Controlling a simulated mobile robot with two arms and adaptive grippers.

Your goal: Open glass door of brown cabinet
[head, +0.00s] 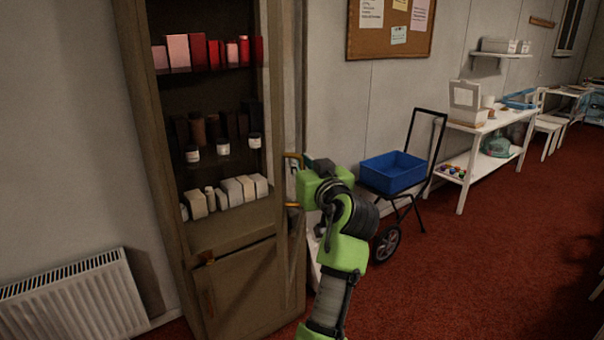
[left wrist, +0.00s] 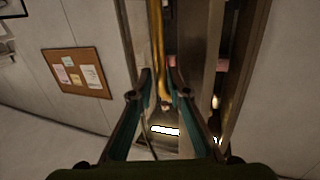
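The brown cabinet (head: 235,235) stands left of centre in the head view, its shelves of boxes and jars visible. The glass door is hard to make out; I cannot tell how far it stands open. Its gold handle (head: 292,156) shows at the cabinet's right side, partly hidden by my left gripper (head: 299,180). In the left wrist view, the upright gold handle (left wrist: 157,45) runs down between the two teal fingers of my left gripper (left wrist: 159,78). The fingers are apart, with small gaps beside the handle. My right gripper is not in view.
A white radiator (head: 75,300) stands left of the cabinet. A cart with a blue bin (head: 392,172) stands right of my left arm. A white table (head: 475,130) is farther right. Red carpet (head: 450,270) lies open at the lower right.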

